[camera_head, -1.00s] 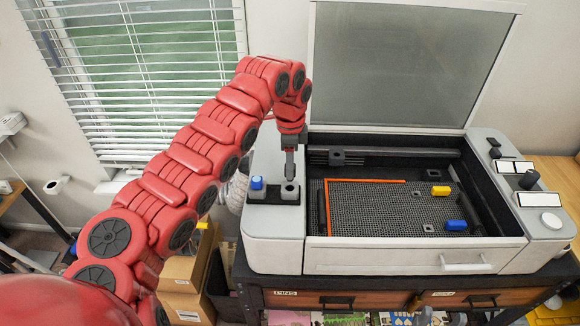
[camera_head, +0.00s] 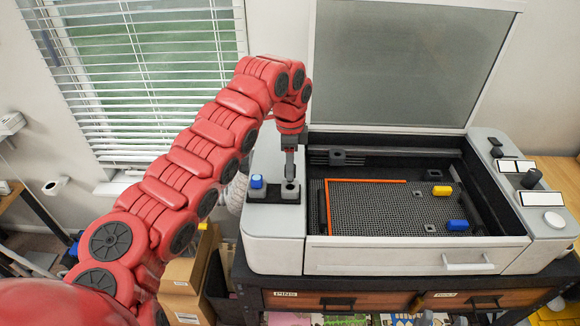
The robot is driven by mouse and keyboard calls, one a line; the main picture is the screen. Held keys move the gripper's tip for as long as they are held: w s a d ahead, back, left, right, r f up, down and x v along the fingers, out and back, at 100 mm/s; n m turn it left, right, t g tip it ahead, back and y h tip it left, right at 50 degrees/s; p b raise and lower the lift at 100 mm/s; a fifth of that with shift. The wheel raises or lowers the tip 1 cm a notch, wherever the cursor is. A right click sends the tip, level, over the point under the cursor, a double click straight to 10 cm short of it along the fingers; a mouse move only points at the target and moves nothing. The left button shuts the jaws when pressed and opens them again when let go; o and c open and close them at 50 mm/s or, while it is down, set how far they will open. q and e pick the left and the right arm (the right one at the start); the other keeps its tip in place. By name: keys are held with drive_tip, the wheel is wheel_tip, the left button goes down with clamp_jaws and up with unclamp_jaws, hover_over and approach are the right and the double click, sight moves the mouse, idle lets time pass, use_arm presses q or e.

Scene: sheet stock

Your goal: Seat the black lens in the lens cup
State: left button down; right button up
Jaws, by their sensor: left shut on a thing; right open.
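My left gripper (camera_head: 290,168) points straight down over the right end of a small black rack (camera_head: 272,196) on the machine's left top. It is shut on a small dark piece, which I take to be the black lens; its outline is hard to make out between the fingers and the dark block (camera_head: 290,190) just below. I cannot tell whether the piece touches that block. A blue piece (camera_head: 257,182) sits at the rack's left end. A dark block (camera_head: 338,157) on the rail inside the machine may be the lens cup; I cannot tell. My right gripper is not in view.
The machine's lid (camera_head: 405,65) stands open behind. A control panel (camera_head: 540,199) is at right.

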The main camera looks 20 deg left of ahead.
use_arm(q)
drive_tip(key=shift+f, duration=0.15)
idle(0.4)
drive_tip(key=shift+f+b, duration=0.55)
drive_tip(key=shift+b, duration=0.3)
drive_tip(key=shift+f, duration=0.1)
drive_tip(key=shift+f+b, duration=0.9)
drive_tip(key=shift+b, duration=0.15)
drive_tip(key=shift+f+b, duration=0.35)
drive_tip(key=shift+b, duration=0.2)
